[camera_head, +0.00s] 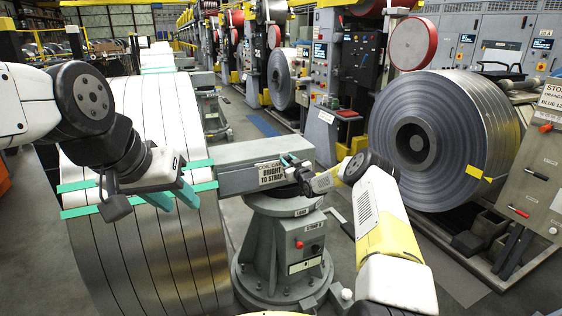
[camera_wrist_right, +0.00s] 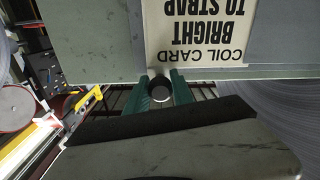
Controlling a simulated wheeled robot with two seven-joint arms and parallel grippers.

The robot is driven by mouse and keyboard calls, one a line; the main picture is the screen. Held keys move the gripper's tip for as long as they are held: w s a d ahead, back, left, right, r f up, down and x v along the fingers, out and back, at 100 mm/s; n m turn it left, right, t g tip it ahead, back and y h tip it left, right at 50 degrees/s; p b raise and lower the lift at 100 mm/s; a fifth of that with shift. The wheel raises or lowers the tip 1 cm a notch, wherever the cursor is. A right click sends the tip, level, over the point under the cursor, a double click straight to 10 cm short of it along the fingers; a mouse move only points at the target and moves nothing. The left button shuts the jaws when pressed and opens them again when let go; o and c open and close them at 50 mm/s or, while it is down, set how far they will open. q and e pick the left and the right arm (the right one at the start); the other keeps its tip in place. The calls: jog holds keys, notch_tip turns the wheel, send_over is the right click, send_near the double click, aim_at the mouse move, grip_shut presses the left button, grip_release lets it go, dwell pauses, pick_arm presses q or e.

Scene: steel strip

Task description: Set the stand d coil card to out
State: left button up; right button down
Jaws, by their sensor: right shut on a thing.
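The stand (camera_head: 285,245) is a grey-green pedestal with a long beam (camera_head: 240,172) on top. The cream coil card (camera_head: 271,172), reading "COIL CARD BRIGHT TO STRAP", is on the beam's side; in the right wrist view the card (camera_wrist_right: 195,30) appears upside down. My right gripper (camera_head: 292,163) is at the beam's right end by the card. In the right wrist view its green fingers are shut on a dark round knob (camera_wrist_right: 160,93) just below the card's edge. What the knob joins to is hidden. My left gripper (camera_head: 174,197) looks open and empty, in front of the left coil.
A large steel coil (camera_head: 160,260) with green straps stands left of the stand. Another coil (camera_head: 465,135) is on the right, beside a control panel (camera_head: 540,180) with levers. A red button (camera_head: 299,244) is on the stand's post. Grey floor lies between stand and right coil.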

jog(key=shift+d, duration=0.3)
jog(key=c, duration=1.4)
grip_release()
jog(key=shift+d, duration=0.1)
jog(key=shift+o, duration=0.2)
jog(key=v, duration=0.7)
jog(key=shift+s, duration=0.35)
